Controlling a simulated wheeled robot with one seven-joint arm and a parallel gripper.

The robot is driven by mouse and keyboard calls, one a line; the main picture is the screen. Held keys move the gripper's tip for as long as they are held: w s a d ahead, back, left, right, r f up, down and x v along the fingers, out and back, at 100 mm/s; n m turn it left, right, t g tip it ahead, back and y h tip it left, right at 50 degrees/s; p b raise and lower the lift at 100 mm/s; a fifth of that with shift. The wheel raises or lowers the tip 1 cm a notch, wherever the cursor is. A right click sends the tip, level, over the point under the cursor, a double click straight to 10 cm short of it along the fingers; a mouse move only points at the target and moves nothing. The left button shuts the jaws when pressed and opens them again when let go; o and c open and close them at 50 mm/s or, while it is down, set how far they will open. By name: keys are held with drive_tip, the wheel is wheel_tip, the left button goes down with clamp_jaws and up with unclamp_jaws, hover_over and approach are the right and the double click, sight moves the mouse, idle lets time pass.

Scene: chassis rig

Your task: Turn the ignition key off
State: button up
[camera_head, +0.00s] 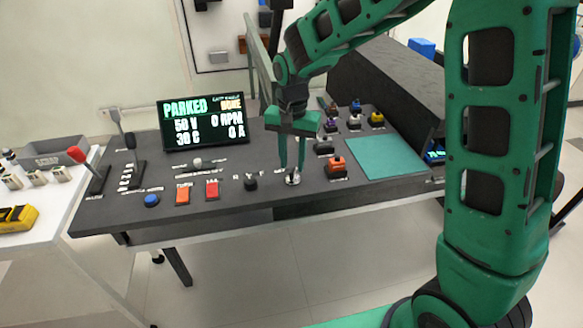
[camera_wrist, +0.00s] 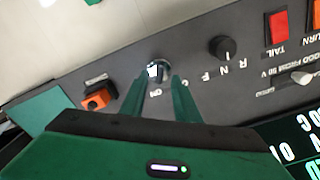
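The ignition key switch (camera_head: 293,179) is a small round silver part on the dark console, below my gripper (camera_head: 291,167). In the wrist view the key switch (camera_wrist: 158,69) shows a bright metal face in a dark ring, with an "ON" label beside it. My green gripper (camera_wrist: 159,82) points down at it, its two fingers apart on either side of the switch. The fingertips are at or just above the switch; contact is not clear. The fingers look open, and the lower part of the key is partly hidden.
A black rotary knob (camera_head: 251,184) marked R N F sits left of the key. Red (camera_head: 212,190) and orange (camera_head: 183,194) switches lie further left. An orange-topped block (camera_head: 336,166) stands close on the right, before a teal pad (camera_head: 385,157). A screen (camera_head: 204,121) reading "PARKED" stands behind.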

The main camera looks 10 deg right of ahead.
sight(293, 173)
drive_tip(key=shift+f, duration=1.45)
clamp_jaws()
drive_tip(key=shift+n, duration=0.3)
drive_tip(key=n, duration=0.5)
drive_tip(key=shift+n, duration=0.3)
drive_tip(key=n, duration=0.5)
drive_tip(key=shift+n, duration=0.3)
drive_tip(key=shift+d, duration=0.1)
drive_tip(key=shift+w, duration=0.1)
